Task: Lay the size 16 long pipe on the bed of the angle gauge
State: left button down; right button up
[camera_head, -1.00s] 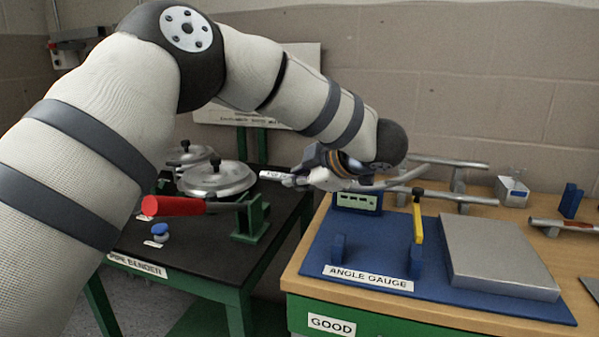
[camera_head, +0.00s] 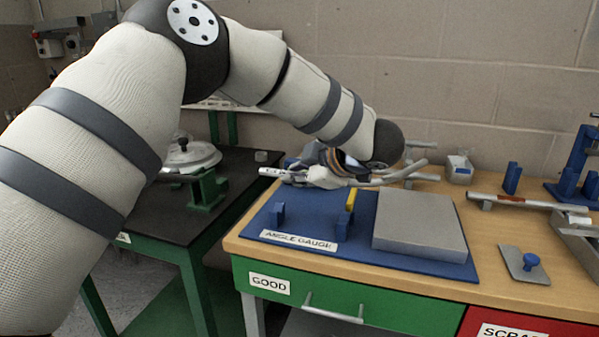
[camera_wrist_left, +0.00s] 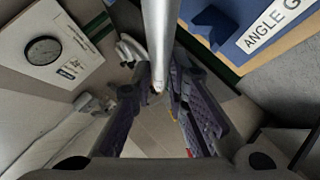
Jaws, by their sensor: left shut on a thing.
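My left gripper (camera_head: 312,174) is shut on a bent grey pipe (camera_head: 402,174). The straight end sticks out to the left and the curved end rises to the right. In the left wrist view the pipe (camera_wrist_left: 159,40) runs between the two fingers (camera_wrist_left: 160,95). The angle gauge (camera_head: 312,212) is a blue plate with blue uprights, a yellow pointer (camera_head: 350,200) and a large grey block (camera_head: 420,222). The pipe is over the rear of the gauge; I cannot tell whether it touches. The hand hides the gauge's back part. No size marking is legible. My right gripper is not in view.
The pipe bender table (camera_head: 165,212) stands to the left, across a gap. Another pipe (camera_head: 515,202) lies raised on the wooden bench at right. A small grey box (camera_head: 459,168), a blue-knobbed plate (camera_head: 527,265) and a metal tray (camera_head: 580,232) are also there.

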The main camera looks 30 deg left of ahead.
pick_arm(q)
jog(key=shift+a, duration=0.1)
jog(key=shift+f, duration=3.25)
jog(key=c, duration=1.5)
grip_release()
jog(key=v, duration=1.2)
